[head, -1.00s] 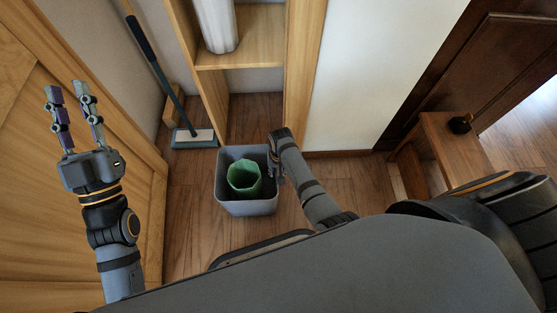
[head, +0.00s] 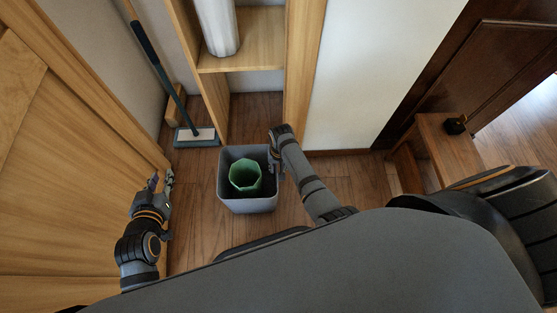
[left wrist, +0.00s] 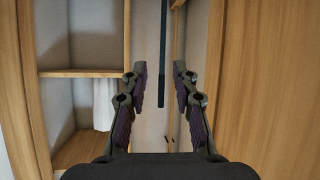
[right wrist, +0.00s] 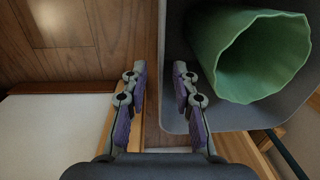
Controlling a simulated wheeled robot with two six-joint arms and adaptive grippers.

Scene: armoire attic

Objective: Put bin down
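The grey square bin (head: 265,206) is upright by the open wooden shelf unit, with a green ribbed container (head: 244,178) inside. It looks to stand on the floor, though its base is hard to see. My right gripper (head: 274,151) is at the bin's right rim. In the right wrist view, its two fingers (right wrist: 160,72) are spread apart on either side of the bin wall (right wrist: 172,60), with a gap visible. My left gripper (head: 163,178) is empty beside the wooden door edge at left. Its fingers stand apart in the left wrist view (left wrist: 160,75).
A broom (head: 165,75) leans in the corner behind the bin. A shelf unit (head: 240,52) holds a white roll (head: 218,25). A wooden door (head: 70,170) stands close to my left arm. A wooden bench (head: 450,150) is at right. Floor is clear right of the bin.

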